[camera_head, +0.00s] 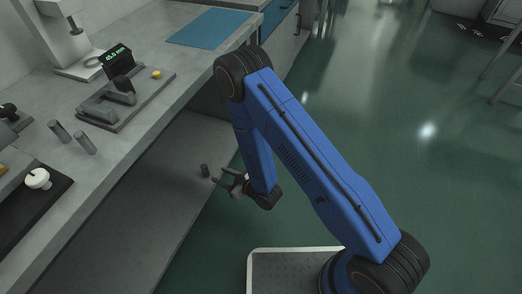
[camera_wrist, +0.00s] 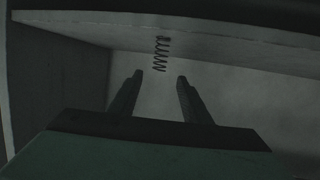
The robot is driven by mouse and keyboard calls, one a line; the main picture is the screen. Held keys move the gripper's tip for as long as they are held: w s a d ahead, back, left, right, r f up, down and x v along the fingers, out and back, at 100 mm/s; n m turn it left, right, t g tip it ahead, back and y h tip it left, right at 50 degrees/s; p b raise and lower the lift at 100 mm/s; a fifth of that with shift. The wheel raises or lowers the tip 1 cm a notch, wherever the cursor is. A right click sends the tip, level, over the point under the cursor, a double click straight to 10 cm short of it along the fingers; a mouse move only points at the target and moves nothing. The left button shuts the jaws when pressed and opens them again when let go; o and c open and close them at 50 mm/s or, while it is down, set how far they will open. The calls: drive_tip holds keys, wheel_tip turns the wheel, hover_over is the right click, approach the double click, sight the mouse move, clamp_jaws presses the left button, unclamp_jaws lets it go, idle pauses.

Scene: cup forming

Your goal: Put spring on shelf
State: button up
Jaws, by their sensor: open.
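The spring (camera_wrist: 161,54) is a dark coil just beyond my fingertips in the wrist view, in line with the gap between them. In the head view a small dark upright piece, which looks like the spring (camera_head: 204,170), stands on the grey lower shelf (camera_head: 165,205) under the bench. My gripper (camera_head: 222,181) is at that shelf's edge, pointing in under the bench. In the wrist view my gripper (camera_wrist: 160,76) has its two fingers apart with nothing between them. The spring appears apart from both fingers.
The bench top (camera_head: 130,125) overhangs the shelf. On it are a black fixture with a green display (camera_head: 118,54), two grey cylinders (camera_head: 72,138), a blue mat (camera_head: 200,27) and a white knob (camera_head: 37,178). The lower shelf around the spring looks clear. Green floor (camera_head: 400,150) is open to the right.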

drive_tip(key=w+d+r+m+t+h, duration=0.1)
drive_tip(key=w+d+r+h, duration=0.1)
drive_tip(key=w+d+r, duration=0.35)
drive_tip(key=w+d+r+m+h, duration=0.1)
drive_tip(key=w+d+r+h, duration=0.15)
drive_tip(key=w+r, duration=0.55)
drive_tip(key=s+d+r+m+h, duration=0.2)
drive_tip(key=d+r+m+h, duration=0.15)
drive_tip(key=d+r, duration=1.3)
drive_tip(key=s+d+r+m+g+h, duration=0.2)
drive_tip(key=s+d+r+m+h, duration=0.1)
drive_tip(key=s+d+r, duration=1.05)
drive_tip(key=s+d+r+m, duration=0.1)
drive_tip(key=s+d, duration=0.1)
drive_tip(key=s, duration=0.5)
drive_tip(key=s+d+r+g, duration=0.1)
drive_tip(key=s+d+r, duration=0.1)
drive_tip(key=s, duration=0.5)
drive_tip(key=s+d+r+m+g+h, duration=0.1)
drive_tip(key=s+d, duration=0.2)
drive_tip(key=s, duration=0.4)
drive_tip(key=shift+s+d+r+m, duration=0.25)
drive_tip(key=shift+d+r+m, duration=0.1)
drive_tip(key=shift+r, duration=0.05)
